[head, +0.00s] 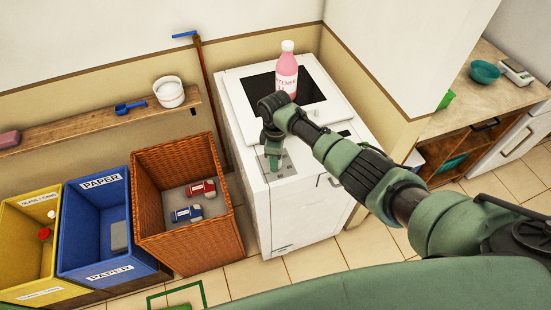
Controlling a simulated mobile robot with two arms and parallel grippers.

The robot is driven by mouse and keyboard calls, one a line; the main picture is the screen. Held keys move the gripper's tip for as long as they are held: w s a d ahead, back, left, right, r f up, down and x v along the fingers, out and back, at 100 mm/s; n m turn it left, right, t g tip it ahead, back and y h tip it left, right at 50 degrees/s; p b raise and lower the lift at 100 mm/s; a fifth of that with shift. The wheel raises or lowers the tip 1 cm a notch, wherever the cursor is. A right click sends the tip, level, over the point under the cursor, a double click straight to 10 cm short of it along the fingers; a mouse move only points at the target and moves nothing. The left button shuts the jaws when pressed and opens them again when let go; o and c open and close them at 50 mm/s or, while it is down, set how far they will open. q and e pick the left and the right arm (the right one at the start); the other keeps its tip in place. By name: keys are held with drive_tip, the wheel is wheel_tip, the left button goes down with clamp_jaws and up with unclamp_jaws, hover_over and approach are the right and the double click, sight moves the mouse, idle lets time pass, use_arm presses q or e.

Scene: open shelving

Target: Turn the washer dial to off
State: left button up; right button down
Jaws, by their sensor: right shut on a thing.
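The white washer (305,205) stands against the wall, with a dark square opening in its top. A grey control panel (287,162) is at the top's front left edge. My right gripper (274,167) comes in from the right and points down at this panel. It is shut on the washer dial, which the fingers hide. The dial's setting cannot be read. My left gripper is not in view.
A pink bottle (287,72) stands on the washer's top behind my arm. A wicker basket (190,237), a blue paper bin (93,230) and a yellow bin (28,250) stand to the left. A shelf (95,124) holds a white pot (169,92). A counter (462,112) is at right.

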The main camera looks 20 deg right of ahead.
drive_tip(key=shift+n, duration=0.6)
drive_tip(key=c, duration=0.9)
unclamp_jaws()
drive_tip(key=shift+r, duration=0.1)
wheel_tip(320, 180, up, 8)
drive_tip(key=shift+f+b, duration=0.15)
drive_tip(key=shift+b, duration=0.55)
drive_tip(key=shift+f, duration=0.1)
